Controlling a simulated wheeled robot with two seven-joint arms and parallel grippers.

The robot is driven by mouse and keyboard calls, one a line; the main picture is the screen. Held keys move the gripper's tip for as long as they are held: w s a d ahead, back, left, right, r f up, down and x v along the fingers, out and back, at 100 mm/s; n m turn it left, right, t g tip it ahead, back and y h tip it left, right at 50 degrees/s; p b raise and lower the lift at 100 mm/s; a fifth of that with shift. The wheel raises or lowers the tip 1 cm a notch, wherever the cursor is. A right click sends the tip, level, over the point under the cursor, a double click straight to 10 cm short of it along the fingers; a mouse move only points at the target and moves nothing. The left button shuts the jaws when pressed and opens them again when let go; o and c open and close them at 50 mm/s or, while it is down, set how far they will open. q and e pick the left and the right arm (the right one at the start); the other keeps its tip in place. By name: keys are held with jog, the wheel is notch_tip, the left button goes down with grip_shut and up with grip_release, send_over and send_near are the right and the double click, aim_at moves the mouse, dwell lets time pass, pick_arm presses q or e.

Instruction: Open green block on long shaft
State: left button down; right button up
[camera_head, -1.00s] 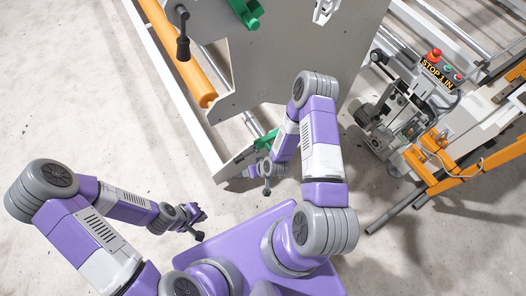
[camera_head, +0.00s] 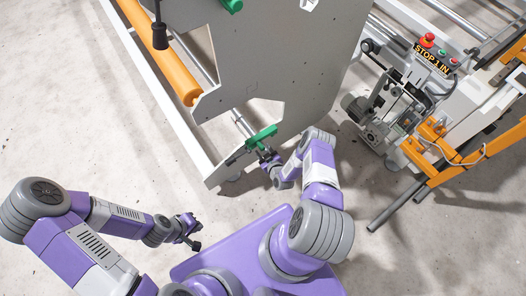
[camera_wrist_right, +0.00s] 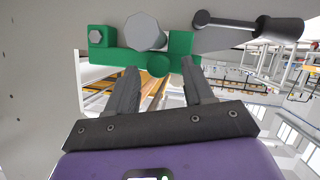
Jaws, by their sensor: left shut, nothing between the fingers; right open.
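The green block (camera_head: 262,136) sits on the end of the long shaft (camera_head: 240,119), low on the grey gantry plate. In the right wrist view the green block (camera_wrist_right: 180,45) spans the top, with the round shaft end (camera_wrist_right: 145,31) in its middle. A dark handle (camera_wrist_right: 278,29) lies to its right. My right gripper (camera_wrist_right: 160,84) is open and empty, its fingertips just below the block's lower edge; whether they touch it I cannot tell. In the head view my right gripper (camera_head: 268,156) is beside the block. My left gripper (camera_head: 195,235) is shut and empty above the floor.
The large grey plate (camera_head: 275,60) rises behind the block. An orange roller (camera_head: 160,55) and a white rail (camera_head: 170,115) run along the left. A second green block (camera_head: 231,5) is higher up. A machine with a red stop button (camera_head: 428,39) stands right. Floor at left is clear.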

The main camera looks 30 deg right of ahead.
jog(key=shift+x, duration=0.8)
grip_shut()
